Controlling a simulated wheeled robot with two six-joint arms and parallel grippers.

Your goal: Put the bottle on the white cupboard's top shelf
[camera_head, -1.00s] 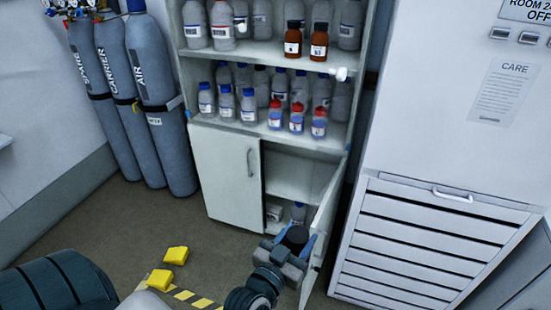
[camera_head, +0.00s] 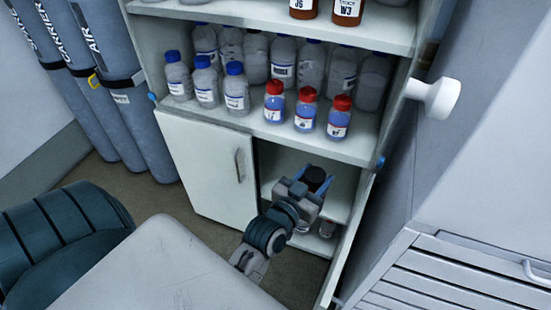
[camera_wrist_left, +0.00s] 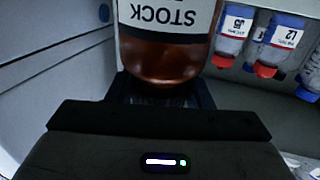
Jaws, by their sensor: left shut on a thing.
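My left gripper (camera_head: 314,182) is shut on a brown bottle with a dark cap (camera_head: 316,177). The bottle's brown body and white STOCK label also show in the left wrist view (camera_wrist_left: 165,65), upside down there. In the head view the gripper is at the open lower right compartment of the white cupboard (camera_head: 205,168), around the height of its inner shelf (camera_head: 337,208). I cannot tell whether the bottle touches that shelf. Most of the bottle is hidden behind the gripper in the head view. My right gripper is not in view.
The cupboard's right door (camera_head: 347,245) stands open; its left door is shut. Above, an open shelf holds red-capped bottles (camera_head: 306,112) and several blue-capped ones. Small items (camera_head: 326,229) stand low in the compartment. Gas cylinders (camera_head: 115,95) stand at left, a slatted unit (camera_head: 450,270) at right.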

